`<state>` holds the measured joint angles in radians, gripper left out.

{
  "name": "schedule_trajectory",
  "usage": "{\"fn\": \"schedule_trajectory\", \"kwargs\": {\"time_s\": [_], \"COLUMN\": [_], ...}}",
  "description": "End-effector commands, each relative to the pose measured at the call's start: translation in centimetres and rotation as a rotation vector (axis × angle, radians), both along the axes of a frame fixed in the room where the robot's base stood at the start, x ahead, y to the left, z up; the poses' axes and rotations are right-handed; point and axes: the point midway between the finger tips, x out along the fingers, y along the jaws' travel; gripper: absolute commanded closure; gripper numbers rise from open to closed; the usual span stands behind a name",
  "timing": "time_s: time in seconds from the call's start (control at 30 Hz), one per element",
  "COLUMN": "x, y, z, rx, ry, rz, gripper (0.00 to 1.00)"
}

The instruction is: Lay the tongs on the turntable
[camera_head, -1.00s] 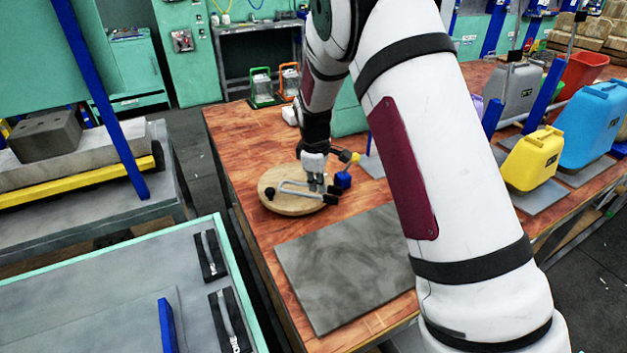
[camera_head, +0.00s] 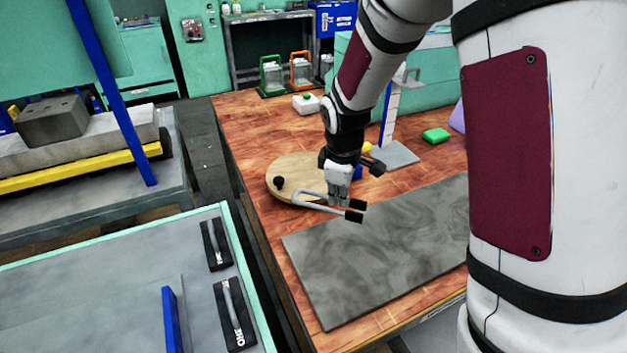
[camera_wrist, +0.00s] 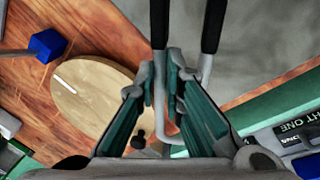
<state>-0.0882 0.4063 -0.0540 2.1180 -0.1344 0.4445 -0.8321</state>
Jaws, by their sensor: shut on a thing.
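My gripper (camera_head: 338,202) is shut on the tongs (camera_head: 313,206), a grey metal U-shape with black tips. In the head view the tongs are held near the front right edge of the round wooden turntable (camera_head: 289,171), their black tips over the grey slab. In the wrist view my gripper (camera_wrist: 165,95) has one leg of the tongs (camera_wrist: 206,65) between its fingers, with the black tips pointing up the picture. The turntable (camera_wrist: 90,105) lies to the left there, with a white mark and a black knob on it. The exact height of the tongs is hard to tell.
The grey slab (camera_head: 375,245) lies on the wooden table (camera_head: 245,125). A blue block (camera_wrist: 47,45) stands beside the turntable, mostly hidden behind my gripper in the head view. A green block (camera_head: 436,135) and a white box (camera_head: 306,104) are farther back.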

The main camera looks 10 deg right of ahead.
Motion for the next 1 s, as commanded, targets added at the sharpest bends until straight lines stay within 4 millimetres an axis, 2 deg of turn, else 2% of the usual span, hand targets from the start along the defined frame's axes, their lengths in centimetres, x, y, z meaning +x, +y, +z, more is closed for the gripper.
{"fn": "schedule_trajectory", "kwargs": {"time_s": [0.17, 0.7, 0.83, 1.0], "x": [2.1, 14.5, 16.0, 16.5], "y": [0.5, 0.6, 0.6, 0.6], "z": [-0.1, -1.2, -1.3, -1.7], "rx": [0.007, 0.006, 0.006, 0.006], "ry": [-0.006, -0.005, -0.005, -0.003], "rz": [0.0, 0.0, 0.0, -0.001], "gripper": [1.0, 1.0, 1.0, 1.0]}}
